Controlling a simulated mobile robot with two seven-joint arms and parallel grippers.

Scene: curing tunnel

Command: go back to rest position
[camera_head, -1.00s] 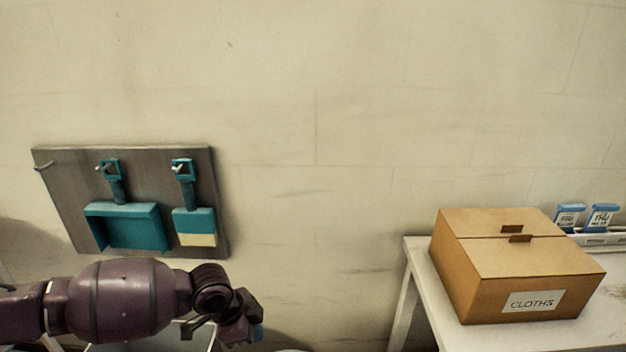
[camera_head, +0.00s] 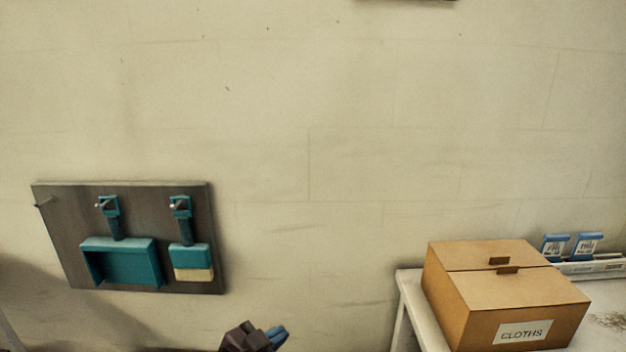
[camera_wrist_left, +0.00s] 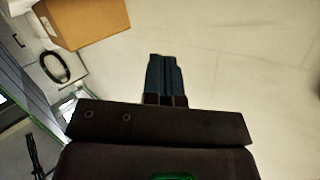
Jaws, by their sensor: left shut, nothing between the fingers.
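My left gripper (camera_head: 276,335) shows at the bottom edge of the head view, left of the cardboard box and below the wall panel. In the left wrist view its two blue fingers (camera_wrist_left: 165,75) lie side by side, shut, with nothing between them. Only the gripper end shows in the head view; the rest of the left arm is below the frame. My right gripper is in neither view.
A cardboard box marked CLOTHS (camera_head: 505,295) stands on a white table (camera_head: 409,290) at right, blue-topped cards (camera_head: 586,244) behind it. A grey wall panel (camera_head: 60,235) holds a teal dustpan (camera_head: 122,262) and brush (camera_head: 190,258). The wall between is bare.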

